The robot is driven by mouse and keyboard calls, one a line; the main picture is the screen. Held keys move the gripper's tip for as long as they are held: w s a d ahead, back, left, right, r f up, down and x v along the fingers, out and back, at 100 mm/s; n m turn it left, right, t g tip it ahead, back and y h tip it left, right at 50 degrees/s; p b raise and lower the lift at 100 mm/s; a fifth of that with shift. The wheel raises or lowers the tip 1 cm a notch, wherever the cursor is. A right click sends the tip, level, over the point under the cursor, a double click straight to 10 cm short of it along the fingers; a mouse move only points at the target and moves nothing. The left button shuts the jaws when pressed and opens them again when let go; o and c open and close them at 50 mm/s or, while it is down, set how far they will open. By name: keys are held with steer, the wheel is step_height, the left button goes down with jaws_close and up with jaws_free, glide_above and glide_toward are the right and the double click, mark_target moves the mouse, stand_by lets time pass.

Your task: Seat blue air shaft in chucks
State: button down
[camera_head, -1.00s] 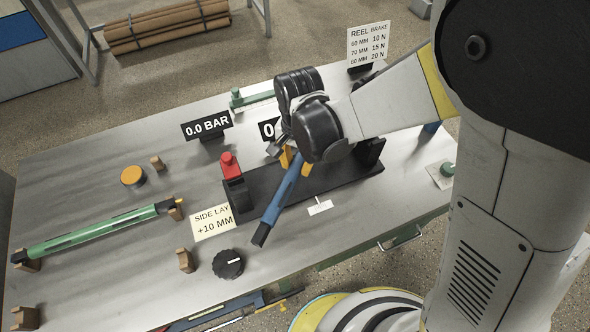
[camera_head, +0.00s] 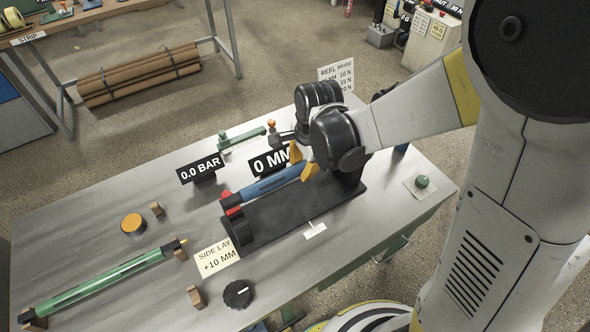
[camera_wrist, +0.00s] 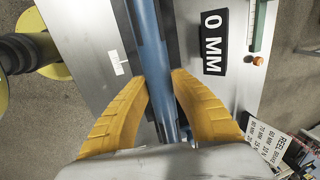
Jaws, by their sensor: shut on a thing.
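The blue air shaft (camera_head: 268,184) lies across above the black chuck stand (camera_head: 290,214). Its left end is at the red-topped left chuck (camera_head: 232,208); I cannot tell whether it rests in the chuck or just above it. Its right end is hidden behind my wrist, and so is most of the right chuck. My gripper (camera_head: 304,160) is shut on the shaft toward its right part. In the wrist view the yellow fingers (camera_wrist: 160,92) lie on both sides of the blue shaft (camera_wrist: 150,50), which runs lengthwise between them.
A green shaft (camera_head: 105,281) rests on wooden blocks at the left. The 0 MM sign (camera_head: 268,162) and 0.0 BAR sign (camera_head: 200,168) stand behind the stand. An orange knob (camera_head: 133,223) and black dial (camera_head: 238,293) sit on the table.

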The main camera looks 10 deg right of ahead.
steer(key=shift+f+b, duration=2.65)
steer(key=shift+f, duration=0.25)
steer(key=shift+f+b, duration=2)
steer(key=shift+f, duration=0.05)
steer(key=c, duration=1.1)
jaws_free()
steer(key=shift+s, duration=0.1)
step_height(320, 180, up, 12)
steer(key=s, duration=0.2)
steer(key=shift+d, duration=0.45)
steer(key=shift+f, duration=0.1)
